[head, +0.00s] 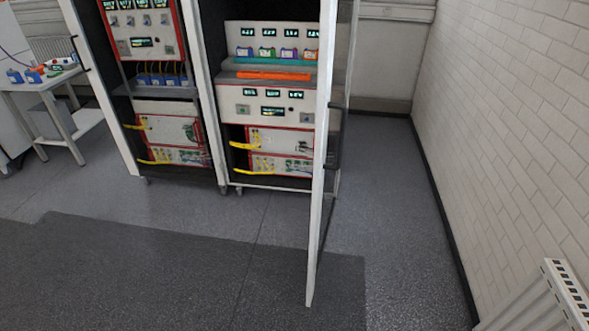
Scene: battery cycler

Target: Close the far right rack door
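The far right rack door (319,213) stands open. It is hinged at the right side of the right rack (215,95) and swings out toward me, seen nearly edge-on, with a white frame and a dark panel. A dark handle (334,138) shows on its right face. Inside the rack are white instrument units with lit displays, small coloured cells and yellow cables. Neither of my grippers is in view.
Another rack (160,102) stands to the left, with a dark door handle (80,52) at its left. A white table (58,112) with blue items is at far left. A brick wall (510,110) and radiator (548,300) bound the right. The grey floor (180,225) in front is clear.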

